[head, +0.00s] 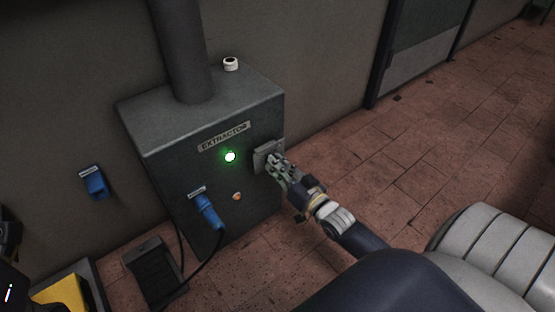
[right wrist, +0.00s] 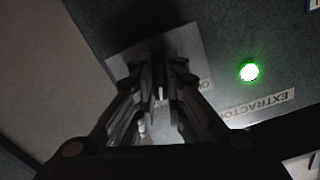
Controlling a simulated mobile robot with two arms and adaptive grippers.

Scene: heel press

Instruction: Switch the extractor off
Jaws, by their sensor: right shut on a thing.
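The extractor (head: 215,125) is a dark grey cabinet against the wall with an EXTRACTOR label (head: 224,137) on its front. A round green lamp (head: 230,157) glows on the front, and it also shows in the right wrist view (right wrist: 249,72). A light metal switch plate (head: 264,154) sits at the right of the front. My right gripper (head: 273,163) is at this plate, with its fingers shut on a small switch lever (right wrist: 160,94). The fingers hide most of the lever, and I cannot tell its position clearly.
A blue plug (head: 209,213) with a cable sits low on the cabinet front. A blue socket (head: 95,183) is on the wall. A dark pedal (head: 154,270) lies on the floor. A white roll (head: 231,64) stands on top. The tiled floor at right is clear.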

